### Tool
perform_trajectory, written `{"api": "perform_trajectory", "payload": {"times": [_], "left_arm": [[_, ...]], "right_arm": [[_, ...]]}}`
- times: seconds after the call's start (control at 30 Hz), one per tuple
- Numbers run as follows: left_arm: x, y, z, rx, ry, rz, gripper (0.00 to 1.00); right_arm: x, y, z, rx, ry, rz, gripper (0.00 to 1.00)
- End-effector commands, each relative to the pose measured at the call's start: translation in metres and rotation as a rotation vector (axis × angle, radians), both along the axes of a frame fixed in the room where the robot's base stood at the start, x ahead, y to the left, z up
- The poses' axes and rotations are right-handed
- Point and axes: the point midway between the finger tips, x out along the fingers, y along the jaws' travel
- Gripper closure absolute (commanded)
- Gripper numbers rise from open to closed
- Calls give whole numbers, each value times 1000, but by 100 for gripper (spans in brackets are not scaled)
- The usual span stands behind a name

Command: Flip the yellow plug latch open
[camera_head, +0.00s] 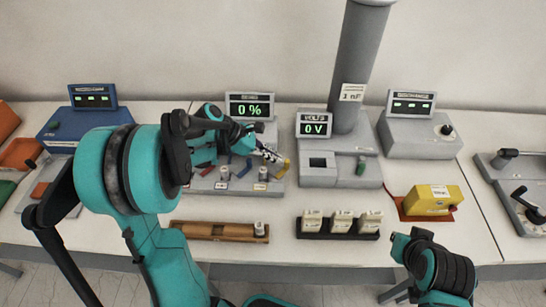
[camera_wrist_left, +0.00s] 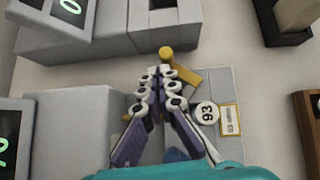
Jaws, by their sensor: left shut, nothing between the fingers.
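The yellow plug latch (camera_head: 284,168) is at the right end of the grey unit (camera_head: 225,184) below the 0 % display. In the left wrist view, the yellow latch (camera_wrist_left: 187,76) has a round knob (camera_wrist_left: 166,52) just beyond my fingertips. My left gripper (camera_head: 281,159) is shut with nothing between its fingers. In the wrist view my left gripper (camera_wrist_left: 159,72) has its tips together, right beside the latch; whether they touch it is unclear. My fingers hide part of the unit. My right arm shows at the lower right, but its gripper does not.
A plug marked 93 (camera_wrist_left: 207,113) stands beside my fingers. The VOLTS unit (camera_head: 340,178) with its grey column stands to the right. A wooden tray (camera_head: 200,230) and a dark holder with several white blocks (camera_head: 341,223) lie in front. A yellow box (camera_head: 432,200) sits farther right.

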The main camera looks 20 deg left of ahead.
Motion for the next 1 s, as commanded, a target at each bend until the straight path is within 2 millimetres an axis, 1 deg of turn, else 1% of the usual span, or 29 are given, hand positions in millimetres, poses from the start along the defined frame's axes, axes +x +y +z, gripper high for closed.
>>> {"api": "perform_trajectory", "payload": {"times": [0.17,0.47,0.77,0.87,1.0], "left_arm": [[-3,1,0,0,0,1,100],[-14,6,0,0,-1,2,100],[-15,6,0,0,0,1,100],[-15,7,3,0,0,1,100],[-13,10,13,0,0,0,100]], "right_arm": [[0,0,0,0,0,0,100],[0,0,0,0,0,0,100],[0,0,0,0,0,0,100],[0,0,2,0,0,0,100],[0,0,10,0,0,0,100]]}}
